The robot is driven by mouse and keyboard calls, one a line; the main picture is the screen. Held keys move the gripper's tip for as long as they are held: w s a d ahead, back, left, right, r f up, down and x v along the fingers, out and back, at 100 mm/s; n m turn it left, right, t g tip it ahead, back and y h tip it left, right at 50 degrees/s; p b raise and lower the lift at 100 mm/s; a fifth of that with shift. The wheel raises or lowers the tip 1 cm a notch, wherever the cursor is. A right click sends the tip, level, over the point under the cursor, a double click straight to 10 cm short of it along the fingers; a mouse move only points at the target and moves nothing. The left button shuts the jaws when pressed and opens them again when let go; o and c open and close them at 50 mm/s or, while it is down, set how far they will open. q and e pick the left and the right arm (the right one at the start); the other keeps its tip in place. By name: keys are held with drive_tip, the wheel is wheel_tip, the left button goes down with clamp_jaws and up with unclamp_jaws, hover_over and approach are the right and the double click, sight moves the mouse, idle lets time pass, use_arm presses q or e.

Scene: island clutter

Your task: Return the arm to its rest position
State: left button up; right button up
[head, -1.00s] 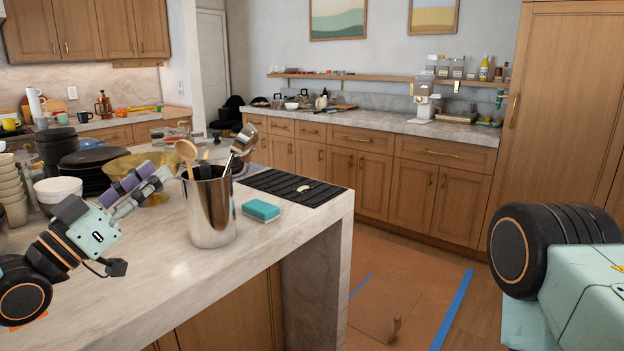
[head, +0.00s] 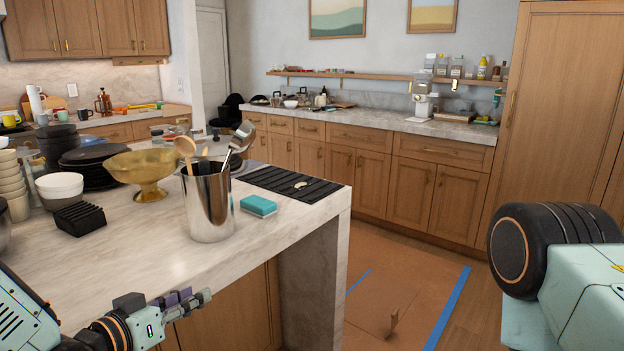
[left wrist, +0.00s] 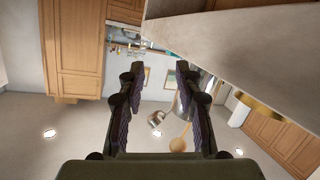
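My left gripper (head: 190,303) is in the lower left of the head view, in front of the island's near edge and below the top of the island counter (head: 135,258). In the left wrist view its two purple-padded fingers (left wrist: 158,75) stand apart with nothing between them, so it is open and empty. My right gripper is not in view; only part of my right arm shows at the right edge.
On the island stand a metal utensil pot (head: 209,205), a teal sponge (head: 259,206), a gold bowl (head: 148,170), a black rack (head: 80,219) and white bowls (head: 60,187).

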use_arm(q)
drive_tip(key=s+d+f+n+g+y, duration=0.25)
drive_tip(key=s+f+g, duration=0.45)
drive_tip(key=s+f, duration=0.9)
drive_tip(key=s+a+f+g+y, duration=0.1)
drive_tip(key=s+f+g+y, duration=0.1)
drive_tip(key=s+f, duration=0.3)
drive_tip(key=s+a+f+g+y, duration=0.2)
drive_tip(key=s+f+g, duration=0.2)
drive_tip(key=s, duration=1)
drive_tip(key=shift+s+f+g, duration=0.2)
drive_tip(key=shift+f+g, duration=0.1)
drive_tip(key=shift+f, duration=0.2)
